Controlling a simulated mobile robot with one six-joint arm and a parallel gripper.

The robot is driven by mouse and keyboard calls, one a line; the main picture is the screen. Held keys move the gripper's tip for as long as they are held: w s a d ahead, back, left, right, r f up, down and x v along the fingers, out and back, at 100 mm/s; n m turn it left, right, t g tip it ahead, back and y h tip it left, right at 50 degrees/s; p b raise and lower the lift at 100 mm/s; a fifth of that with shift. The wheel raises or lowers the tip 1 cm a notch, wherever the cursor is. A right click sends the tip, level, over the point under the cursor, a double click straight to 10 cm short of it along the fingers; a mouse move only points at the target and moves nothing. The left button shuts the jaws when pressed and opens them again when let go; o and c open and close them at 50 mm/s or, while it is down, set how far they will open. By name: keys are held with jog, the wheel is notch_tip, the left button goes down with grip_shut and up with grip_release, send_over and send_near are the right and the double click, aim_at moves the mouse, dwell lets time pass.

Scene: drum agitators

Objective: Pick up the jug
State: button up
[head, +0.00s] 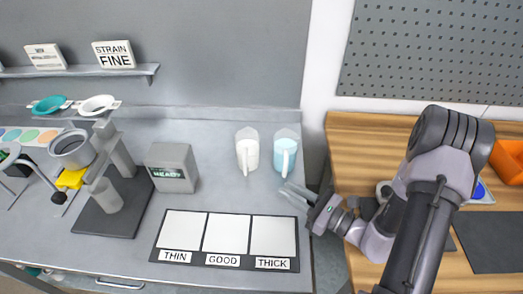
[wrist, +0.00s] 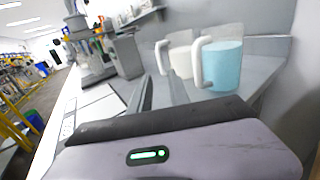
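Two clear jugs stand upright on the grey counter. The left jug (head: 247,152) holds cream-white contents and the right jug (head: 286,153) holds light blue contents. Both handles face the front. In the wrist view the blue jug (wrist: 222,62) is right of the fingers, and the white jug (wrist: 181,56) is beside it, partly covered by the blue jug's handle. My gripper (head: 297,192) is just in front of the blue jug, near the counter's right edge, not touching it. Its two fingers (wrist: 161,86) are apart with nothing between them.
A board (head: 226,260) marked THIN, GOOD and THICK lies in front of the jugs. A grey box (head: 172,168) and a stand with a metal cup (head: 73,150) are to the left. A wooden bench (head: 370,150) is at right, and a wall is behind.

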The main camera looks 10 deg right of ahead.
aim_at(245, 165)
jog(key=b+x, duration=0.2)
jog(key=x, duration=1.4)
jog(key=shift+a+b, duration=0.2)
jog(key=shift+b, duration=0.2)
grip_shut()
